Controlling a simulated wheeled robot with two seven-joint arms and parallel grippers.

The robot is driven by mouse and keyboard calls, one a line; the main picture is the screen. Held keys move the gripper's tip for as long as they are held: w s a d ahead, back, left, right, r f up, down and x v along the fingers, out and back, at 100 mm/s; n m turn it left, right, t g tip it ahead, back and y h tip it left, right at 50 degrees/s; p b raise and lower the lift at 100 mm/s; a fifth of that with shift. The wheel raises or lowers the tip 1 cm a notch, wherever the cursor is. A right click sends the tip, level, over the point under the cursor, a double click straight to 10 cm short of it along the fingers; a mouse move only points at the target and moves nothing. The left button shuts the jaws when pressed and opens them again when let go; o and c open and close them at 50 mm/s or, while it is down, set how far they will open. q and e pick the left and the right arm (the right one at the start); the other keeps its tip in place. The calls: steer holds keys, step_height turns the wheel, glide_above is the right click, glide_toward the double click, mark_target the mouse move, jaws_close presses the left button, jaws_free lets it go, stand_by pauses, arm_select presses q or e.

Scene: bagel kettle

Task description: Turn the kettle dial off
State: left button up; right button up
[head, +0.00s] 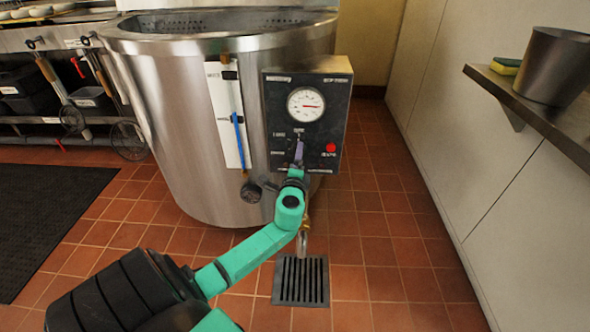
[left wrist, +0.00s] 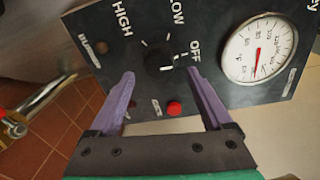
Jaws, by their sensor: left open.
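The large steel kettle (head: 180,120) stands on the floor with a black control panel (head: 276,112) on its side. The black dial (left wrist: 157,62) is in the upper middle of the left wrist view, near the labels HIGH, LOW and OFF. I cannot tell which label its pointer is set to. In the head view my gripper mostly hides the dial. My left gripper (head: 298,150) is open in front of the panel. In the left wrist view its purple fingers (left wrist: 160,74) are spread to either side of the dial, with nothing held. My right gripper is not in view.
A round gauge (left wrist: 258,50) and a red light (left wrist: 174,108) sit on the panel near the dial. A drain grate (head: 300,281) lies on the tiles below. A wall shelf (head: 540,112) with a metal bin (head: 552,66) is at right. A dark mat (head: 45,215) lies at left.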

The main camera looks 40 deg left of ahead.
arm_select(q)
steer(key=p+v, duration=0.1)
steer(key=v, duration=0.9)
steer(key=shift+s+d, duration=0.25)
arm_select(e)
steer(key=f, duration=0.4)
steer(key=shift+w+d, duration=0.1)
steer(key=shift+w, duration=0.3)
arm_select(q)
steer(key=shift+f, duration=0.1)
